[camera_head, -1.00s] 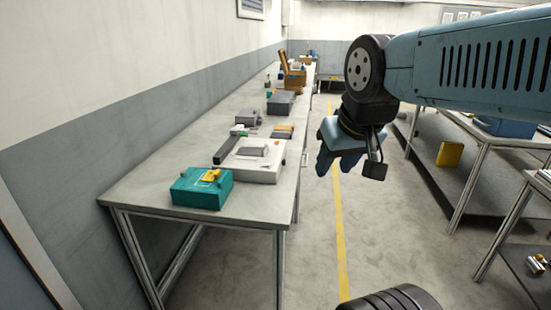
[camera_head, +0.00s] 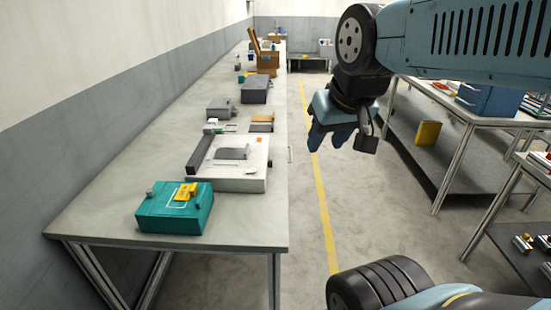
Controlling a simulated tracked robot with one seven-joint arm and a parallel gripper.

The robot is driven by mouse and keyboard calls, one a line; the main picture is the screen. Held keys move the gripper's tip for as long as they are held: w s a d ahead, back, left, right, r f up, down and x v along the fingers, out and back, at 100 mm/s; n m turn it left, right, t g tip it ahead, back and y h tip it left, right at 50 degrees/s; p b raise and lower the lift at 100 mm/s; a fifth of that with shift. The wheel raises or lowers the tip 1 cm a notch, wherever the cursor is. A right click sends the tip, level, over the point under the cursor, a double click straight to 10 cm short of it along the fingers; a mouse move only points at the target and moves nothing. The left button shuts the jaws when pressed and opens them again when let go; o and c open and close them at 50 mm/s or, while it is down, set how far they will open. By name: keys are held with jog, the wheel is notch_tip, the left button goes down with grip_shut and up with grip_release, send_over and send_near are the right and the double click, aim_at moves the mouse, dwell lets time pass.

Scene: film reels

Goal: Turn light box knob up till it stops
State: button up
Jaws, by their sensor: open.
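A flat white box (camera_head: 243,180) lies on the long table, with a grey block on top; it looks like the light box. A tiny dark spot on its right side may be a knob, but it is too small to be sure. A teal box (camera_head: 172,215) with a yellow part on top and a small grey knob-like post at its back left corner stands nearer. My gripper (camera_head: 328,145) is open and empty, pointing down over the aisle to the right of the table, apart from both boxes.
The long table (camera_head: 110,222) runs along the left wall, with grey boxes (camera_head: 256,90) and a wooden item (camera_head: 266,60) farther back. Open floor with a yellow line (camera_head: 322,210) lies right of it. Shelved benches (camera_head: 447,170) stand at right.

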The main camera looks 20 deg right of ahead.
jog(key=shift+d, duration=0.1)
jog(key=shift+o, duration=0.2)
jog(key=shift+o, duration=1)
jog(key=shift+w, duration=0.25)
jog(key=m+y, duration=1.3)
jog(key=m, duration=0.7)
send_over(278, 171)
jog(key=s+d, duration=0.5)
jog(key=d, duration=0.7)
notch_tip(278, 171, down, 24)
jog(key=r, duration=0.1)
jog(key=x, duration=0.9)
jog(key=f+x, duration=0.1)
jog(key=x, duration=0.4)
jog(key=shift+f, duration=0.1)
jog(key=shift+c, duration=0.4)
